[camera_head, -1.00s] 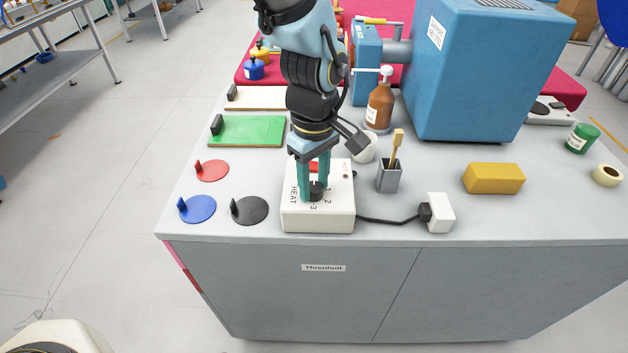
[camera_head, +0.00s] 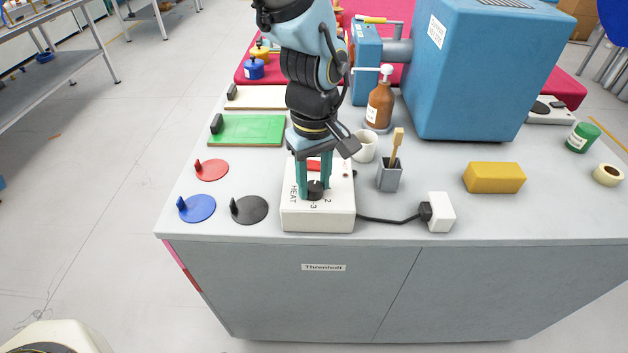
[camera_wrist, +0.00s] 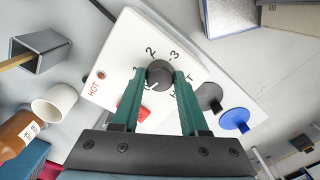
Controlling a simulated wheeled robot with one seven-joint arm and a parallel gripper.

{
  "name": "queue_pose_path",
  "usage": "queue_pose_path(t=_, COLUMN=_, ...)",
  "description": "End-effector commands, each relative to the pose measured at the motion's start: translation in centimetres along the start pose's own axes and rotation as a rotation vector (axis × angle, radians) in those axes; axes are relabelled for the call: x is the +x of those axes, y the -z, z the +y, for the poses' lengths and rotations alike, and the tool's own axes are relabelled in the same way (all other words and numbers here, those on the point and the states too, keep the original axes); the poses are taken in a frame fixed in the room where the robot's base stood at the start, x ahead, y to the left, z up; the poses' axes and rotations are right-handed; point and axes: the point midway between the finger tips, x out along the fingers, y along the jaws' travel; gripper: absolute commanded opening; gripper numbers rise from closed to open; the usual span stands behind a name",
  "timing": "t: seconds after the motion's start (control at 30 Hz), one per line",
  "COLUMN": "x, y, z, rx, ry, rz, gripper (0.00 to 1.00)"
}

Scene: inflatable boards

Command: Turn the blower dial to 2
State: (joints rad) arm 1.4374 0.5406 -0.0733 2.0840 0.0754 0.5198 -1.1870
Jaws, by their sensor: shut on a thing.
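The blower control is a white box (camera_head: 290,217) near the table's front edge, marked HEAT, with a black round dial (camera_head: 315,190) on top. In the wrist view the dial (camera_wrist: 158,74) sits among the printed numbers 1, 2 and 3; a small pale mark shows at its lower left edge, but I cannot tell for sure where it points. My gripper (camera_head: 315,186) points down from above, its green fingers on either side of the dial and shut on it. A red switch (camera_wrist: 132,108) and a small HOT light (camera_wrist: 101,75) are on the box.
A black cable runs right to a white plug block (camera_head: 441,212). A grey brush holder (camera_head: 389,178), white cup (camera_head: 364,146) and brown bottle (camera_head: 379,107) stand close behind. Black (camera_head: 252,212), blue (camera_head: 200,210) and red (camera_head: 213,171) discs lie left. A yellow block (camera_head: 494,178) lies right.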

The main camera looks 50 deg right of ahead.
Motion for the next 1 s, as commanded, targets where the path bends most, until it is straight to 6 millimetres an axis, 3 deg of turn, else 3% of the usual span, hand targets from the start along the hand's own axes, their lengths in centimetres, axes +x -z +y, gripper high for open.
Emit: queue_pose_path(t=1.0, x=-0.06, y=0.08, z=0.01, rx=0.963, ry=-0.001, rz=0.001, gripper=0.0)
